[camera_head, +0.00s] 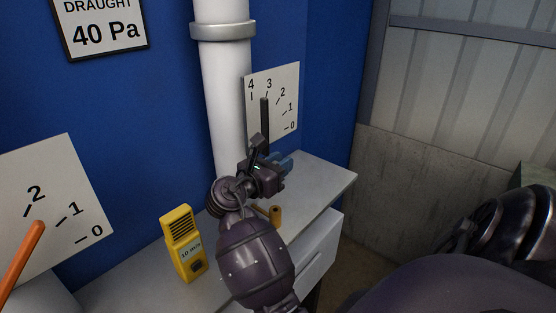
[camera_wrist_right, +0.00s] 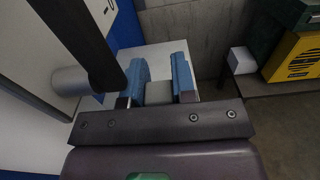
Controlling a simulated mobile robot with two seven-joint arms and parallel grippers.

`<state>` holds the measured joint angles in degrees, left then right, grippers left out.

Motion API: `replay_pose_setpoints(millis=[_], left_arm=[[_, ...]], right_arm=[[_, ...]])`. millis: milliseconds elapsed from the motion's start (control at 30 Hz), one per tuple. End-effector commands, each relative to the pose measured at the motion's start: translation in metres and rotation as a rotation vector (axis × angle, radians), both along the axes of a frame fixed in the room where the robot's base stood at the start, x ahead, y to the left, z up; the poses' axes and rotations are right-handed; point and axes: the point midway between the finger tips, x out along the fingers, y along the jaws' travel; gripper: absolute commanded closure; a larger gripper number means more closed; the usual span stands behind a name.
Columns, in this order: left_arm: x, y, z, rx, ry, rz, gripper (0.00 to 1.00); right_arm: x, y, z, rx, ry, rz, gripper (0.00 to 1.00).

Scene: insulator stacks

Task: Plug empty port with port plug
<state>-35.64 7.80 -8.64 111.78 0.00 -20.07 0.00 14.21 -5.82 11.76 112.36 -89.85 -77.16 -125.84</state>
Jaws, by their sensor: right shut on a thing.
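My right gripper (camera_head: 284,163) is in front of the white vertical duct (camera_head: 223,90), above the cabinet top. In the right wrist view its two blue fingers (camera_wrist_right: 160,82) are closed around a small grey piece (camera_wrist_right: 159,93), mostly hidden; I cannot tell whether it is the port plug. A small brown cylinder (camera_head: 276,216) sits on the cabinet beside my right arm; I cannot tell whether it is a plug. No open port can be made out. My left gripper is not in view.
A dark lever (camera_head: 264,116) crosses a numbered dial (camera_head: 285,90) close to the gripper. It also shows large in the wrist view (camera_wrist_right: 85,45). A yellow meter (camera_head: 183,245) stands on the cabinet top (camera_head: 322,181). An orange lever (camera_head: 22,262) and second dial (camera_head: 75,190) are at left.

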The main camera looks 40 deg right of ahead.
Motion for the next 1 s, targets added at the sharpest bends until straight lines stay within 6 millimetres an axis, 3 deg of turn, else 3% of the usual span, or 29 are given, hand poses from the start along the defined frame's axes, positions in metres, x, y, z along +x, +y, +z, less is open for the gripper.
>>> replay_pose_setpoints(millis=[33, 367, 767, 1000], left_arm=[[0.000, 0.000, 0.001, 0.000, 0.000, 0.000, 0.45], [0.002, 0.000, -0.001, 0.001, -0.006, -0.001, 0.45], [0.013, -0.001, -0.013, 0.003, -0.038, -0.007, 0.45], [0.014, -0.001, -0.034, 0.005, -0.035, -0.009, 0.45]], right_arm=[[0.001, -0.001, 0.013, -0.022, -0.025, 0.004, 0.99], [0.001, -0.001, 0.009, -0.024, -0.026, 0.006, 0.99], [0.001, 0.000, -0.026, -0.015, -0.016, 0.006, 0.99], [0.001, 0.001, -0.045, -0.011, -0.016, 0.006, 0.99]])
